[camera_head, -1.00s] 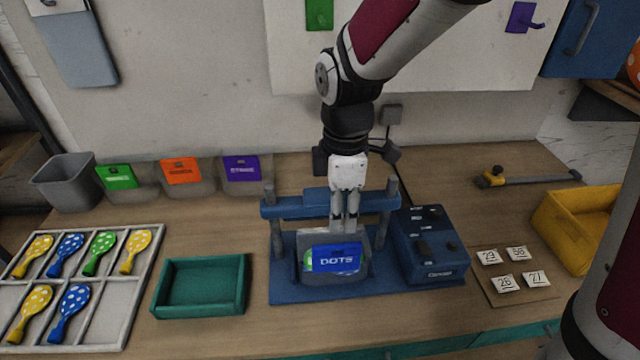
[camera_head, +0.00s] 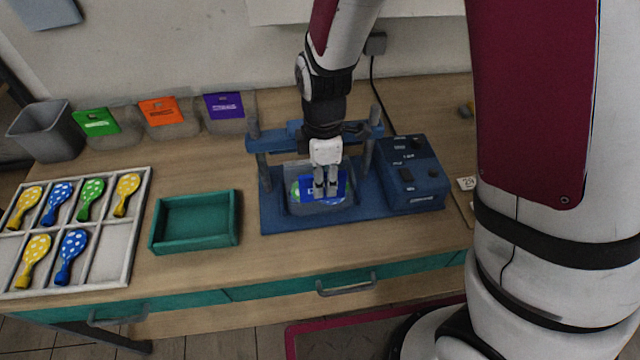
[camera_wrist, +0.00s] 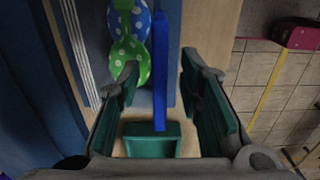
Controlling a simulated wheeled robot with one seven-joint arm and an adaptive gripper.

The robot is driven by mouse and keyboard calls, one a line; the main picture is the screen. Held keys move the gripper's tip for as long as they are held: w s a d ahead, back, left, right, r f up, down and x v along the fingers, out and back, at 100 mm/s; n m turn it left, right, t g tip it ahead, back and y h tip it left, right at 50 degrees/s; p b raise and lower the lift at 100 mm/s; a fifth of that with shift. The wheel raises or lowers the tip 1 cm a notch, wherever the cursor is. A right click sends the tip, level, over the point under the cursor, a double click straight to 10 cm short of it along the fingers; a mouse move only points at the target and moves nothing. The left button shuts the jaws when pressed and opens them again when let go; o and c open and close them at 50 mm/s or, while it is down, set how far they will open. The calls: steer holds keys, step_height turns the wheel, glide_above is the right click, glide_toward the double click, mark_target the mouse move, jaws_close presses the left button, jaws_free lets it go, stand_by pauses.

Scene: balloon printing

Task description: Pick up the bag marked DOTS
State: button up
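The bag marked DOTS (camera_head: 307,194) sits in the blue press, with a blue label and blue and green dotted balloons showing. My gripper (camera_head: 326,192) points down in front of the label and covers most of its lettering. In the wrist view, the bag's blue label (camera_wrist: 160,80) shows edge-on between the two fingers of my gripper (camera_wrist: 159,68). The fingers are open, with a gap on both sides of the label. A green dotted balloon (camera_wrist: 128,60) and a blue one lie to the left of the label. The bag's clear body is hard to make out there.
The blue press (camera_head: 272,214) has posts and a crossbar close around my gripper, and a control box (camera_head: 418,180) at its right. A green tray (camera_head: 157,233) is to its left, beside a balloon rack (camera_head: 100,270). Several labelled bags and a grey bin (camera_head: 50,135) stand behind.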

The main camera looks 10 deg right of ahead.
jaws_close()
steer(key=shift+r, duration=0.1)
